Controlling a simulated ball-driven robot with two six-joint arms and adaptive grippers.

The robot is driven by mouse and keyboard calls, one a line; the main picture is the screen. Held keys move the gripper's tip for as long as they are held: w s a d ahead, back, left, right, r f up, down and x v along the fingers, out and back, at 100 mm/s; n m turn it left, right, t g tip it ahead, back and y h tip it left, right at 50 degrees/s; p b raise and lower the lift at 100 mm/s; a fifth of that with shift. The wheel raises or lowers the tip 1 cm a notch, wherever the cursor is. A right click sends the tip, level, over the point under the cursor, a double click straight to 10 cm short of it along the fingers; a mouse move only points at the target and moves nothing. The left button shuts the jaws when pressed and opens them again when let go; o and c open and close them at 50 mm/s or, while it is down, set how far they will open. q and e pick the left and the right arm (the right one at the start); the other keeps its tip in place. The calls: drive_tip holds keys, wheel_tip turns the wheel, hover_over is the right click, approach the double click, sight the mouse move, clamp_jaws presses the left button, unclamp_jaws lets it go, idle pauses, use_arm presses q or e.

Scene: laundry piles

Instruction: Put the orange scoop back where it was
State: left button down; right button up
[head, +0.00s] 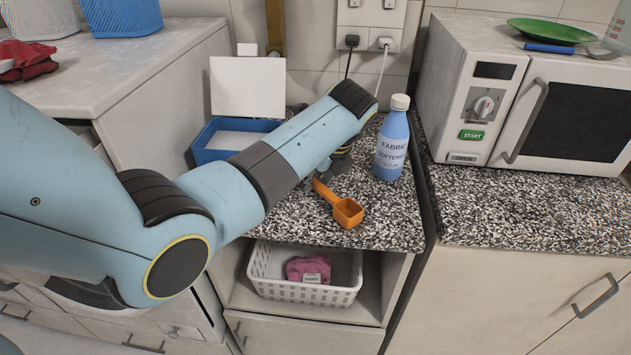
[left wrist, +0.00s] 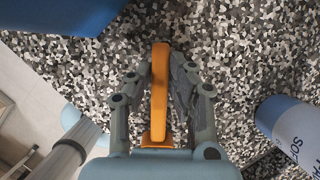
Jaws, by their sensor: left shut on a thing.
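The orange scoop (head: 347,211) is at the speckled countertop in the head view, with its square cup toward the front and its handle running back to my left gripper (head: 335,170). In the left wrist view the scoop's orange handle (left wrist: 160,95) lies between the two fingers of my left gripper (left wrist: 161,88), which is shut on it. I cannot tell whether the scoop touches the counter or hangs just above it. My arm hides part of the gripper in the head view. A blue open box (head: 205,155) with white contents and a raised white lid stands behind my forearm. My right gripper is not in view.
A blue fabric softener bottle (head: 391,145) stands close right of the gripper. A microwave (head: 520,105) with a green plate (head: 550,31) on top is farther right. A white basket (head: 300,291) with a pink cloth sits on the shelf below. The counter's front strip is clear.

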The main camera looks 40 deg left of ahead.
sight(330, 193)
use_arm(q)
drive_tip(key=c, duration=1.2)
unclamp_jaws()
drive_tip(key=shift+f, duration=0.1)
drive_tip(key=v, duration=1.2)
drive_tip(key=shift+p, duration=0.4)
